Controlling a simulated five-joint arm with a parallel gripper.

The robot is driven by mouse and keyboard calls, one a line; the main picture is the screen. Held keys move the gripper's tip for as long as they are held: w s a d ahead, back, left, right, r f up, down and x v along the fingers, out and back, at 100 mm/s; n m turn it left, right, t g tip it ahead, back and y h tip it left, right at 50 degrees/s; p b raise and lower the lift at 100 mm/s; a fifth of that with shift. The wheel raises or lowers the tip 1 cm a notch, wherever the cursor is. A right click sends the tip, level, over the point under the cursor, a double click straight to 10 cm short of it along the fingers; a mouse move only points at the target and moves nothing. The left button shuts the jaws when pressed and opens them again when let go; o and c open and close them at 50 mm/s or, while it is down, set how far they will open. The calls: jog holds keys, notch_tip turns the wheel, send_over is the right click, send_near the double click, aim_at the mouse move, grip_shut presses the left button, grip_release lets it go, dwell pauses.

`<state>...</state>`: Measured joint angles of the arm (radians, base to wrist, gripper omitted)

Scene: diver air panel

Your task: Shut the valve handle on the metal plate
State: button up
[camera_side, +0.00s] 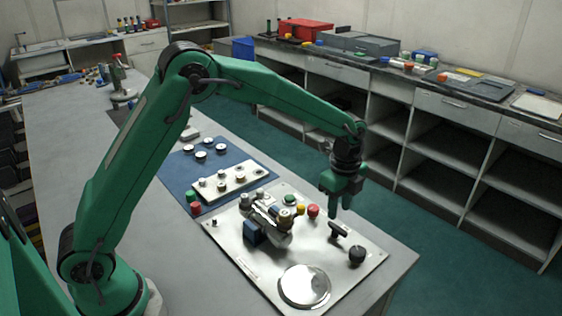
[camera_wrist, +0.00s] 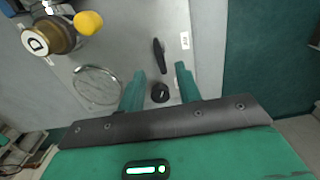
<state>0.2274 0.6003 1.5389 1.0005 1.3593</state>
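The metal plate (camera_side: 325,245) lies on the near end of the grey bench. A black valve handle (camera_side: 339,230) stands near its right edge; the wrist view shows it as a slim black bar (camera_wrist: 158,55), lengthwise in the picture. A round black knob (camera_side: 357,256) sits beside it and shows between my fingers in the wrist view (camera_wrist: 160,93). My gripper (camera_side: 338,202) points down above the handle, apart from it. In the wrist view its two green fingers (camera_wrist: 161,82) are spread with nothing held. I cannot tell which valve position the handle is in.
Brass fittings with a blue block (camera_side: 265,222) stand on the plate left of the handle. Red, yellow and green caps (camera_side: 313,211) sit behind. A round glass gauge (camera_side: 304,285) is at the front. A blue mat (camera_side: 217,159) with a white panel lies farther back.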

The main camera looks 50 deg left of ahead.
jog(key=shift+r, duration=1.25)
